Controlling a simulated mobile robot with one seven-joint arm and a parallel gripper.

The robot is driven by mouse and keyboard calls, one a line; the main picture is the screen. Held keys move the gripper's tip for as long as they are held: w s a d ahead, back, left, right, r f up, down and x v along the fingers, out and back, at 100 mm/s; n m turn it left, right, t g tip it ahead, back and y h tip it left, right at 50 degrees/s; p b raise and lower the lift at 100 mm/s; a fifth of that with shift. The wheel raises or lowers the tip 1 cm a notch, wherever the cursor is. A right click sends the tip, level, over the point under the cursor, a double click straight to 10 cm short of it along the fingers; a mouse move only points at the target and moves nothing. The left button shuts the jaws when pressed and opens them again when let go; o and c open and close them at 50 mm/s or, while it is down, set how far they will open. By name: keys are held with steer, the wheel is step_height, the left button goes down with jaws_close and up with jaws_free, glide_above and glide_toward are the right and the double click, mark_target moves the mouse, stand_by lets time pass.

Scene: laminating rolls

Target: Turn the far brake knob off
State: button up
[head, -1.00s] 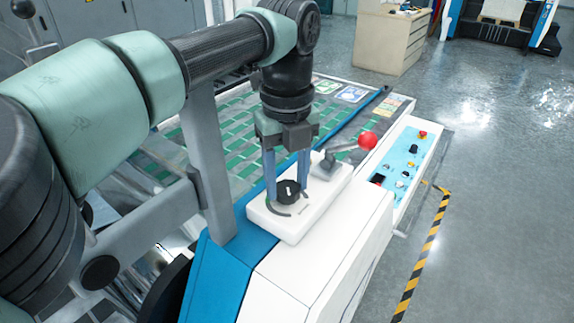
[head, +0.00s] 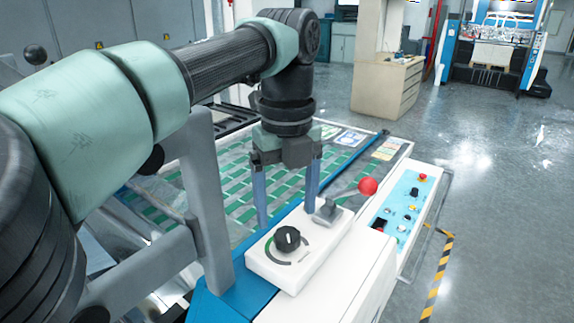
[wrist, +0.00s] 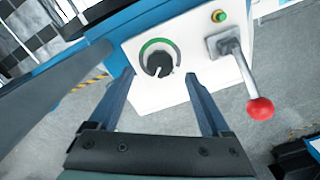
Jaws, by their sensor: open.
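A black round knob (head: 287,239) with a white pointer sits on a white control box (head: 322,250). It also shows in the wrist view (wrist: 158,63), with a green arc along its upper left and a dark arc on its right. There the pointer is directed downward, away from the green arc. My gripper (head: 287,217) is open and empty, its two blue-grey fingers spread wide above and behind the knob in the head view. In the wrist view my gripper (wrist: 158,77) has one fingertip on each side of the knob, apart from it.
A lever with a red ball (head: 368,186) rises from the same box, close to the right finger. A green push button (wrist: 219,16) is by the lever's base. A blue panel (head: 405,208) with several buttons is to the right. Open floor lies beyond.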

mark_target(288, 233)
step_height(288, 233, up, 9)
steer(key=shift+d+f, duration=0.1)
steer(key=shift+f, duration=0.1)
stand_by(0.3)
